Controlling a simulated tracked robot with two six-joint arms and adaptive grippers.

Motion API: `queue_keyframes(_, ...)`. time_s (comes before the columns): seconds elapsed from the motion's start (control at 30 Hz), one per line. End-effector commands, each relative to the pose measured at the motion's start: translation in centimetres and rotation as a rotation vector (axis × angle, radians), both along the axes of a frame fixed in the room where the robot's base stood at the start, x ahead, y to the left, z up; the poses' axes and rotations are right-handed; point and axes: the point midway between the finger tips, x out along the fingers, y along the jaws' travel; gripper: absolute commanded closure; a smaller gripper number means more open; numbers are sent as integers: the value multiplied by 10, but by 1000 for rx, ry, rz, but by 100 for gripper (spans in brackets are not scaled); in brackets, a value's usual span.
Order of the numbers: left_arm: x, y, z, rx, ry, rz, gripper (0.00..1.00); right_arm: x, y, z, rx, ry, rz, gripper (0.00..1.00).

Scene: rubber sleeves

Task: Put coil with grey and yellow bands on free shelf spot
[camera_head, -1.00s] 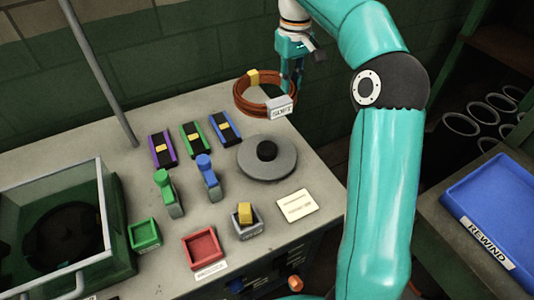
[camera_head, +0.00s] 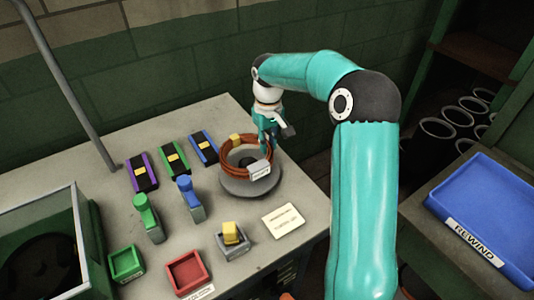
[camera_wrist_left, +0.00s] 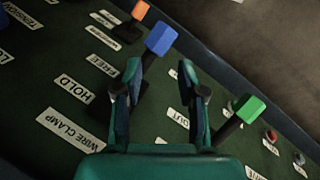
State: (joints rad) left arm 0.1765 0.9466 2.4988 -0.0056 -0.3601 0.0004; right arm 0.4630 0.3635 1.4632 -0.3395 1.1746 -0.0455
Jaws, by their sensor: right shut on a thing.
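The coil (camera_head: 231,167) is reddish-brown, with a yellow band on its far side and a grey labelled band at its front. My right gripper (camera_head: 268,146) is shut on the coil's right side. The coil is over the round grey disc (camera_head: 250,188) on the table; whether it touches the disc I cannot tell. In the left wrist view my left gripper (camera_wrist_left: 162,72) is open and empty, above a dark green labelled panel (camera_wrist_left: 60,60). No clear free shelf spot can be made out.
A dark shelf with several pale rings (camera_head: 437,128) stands at the right, behind a blue REWIND tray (camera_head: 470,190). Green (camera_head: 148,215) and blue (camera_head: 188,195) upright blocks, small bins and a white card (camera_head: 283,221) are on the table. Blue (camera_wrist_left: 161,39) and green (camera_wrist_left: 250,108) levers stand near my left gripper.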

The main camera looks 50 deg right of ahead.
Motion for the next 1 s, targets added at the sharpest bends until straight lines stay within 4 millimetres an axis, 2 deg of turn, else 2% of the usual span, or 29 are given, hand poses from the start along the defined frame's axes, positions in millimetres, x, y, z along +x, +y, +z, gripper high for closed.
queue_keyframes(0.37,0,0,6,0,0,0,60,0,0,-34,0,-2,-2,100)
queue_keyframes(0.6,0,0,6,0,0,0,60,0,0,-38,0,-4,-2,100)
queue_keyframes(0.63,0,0,5,0,0,0,60,0,0,-40,0,0,-1,80)
queue_keyframes(0.77,0,0,5,0,0,0,60,0,0,-40,0,0,-1,58)
queue_keyframes(1.0,0,0,5,0,0,0,60,0,0,-39,0,0,-1,56)
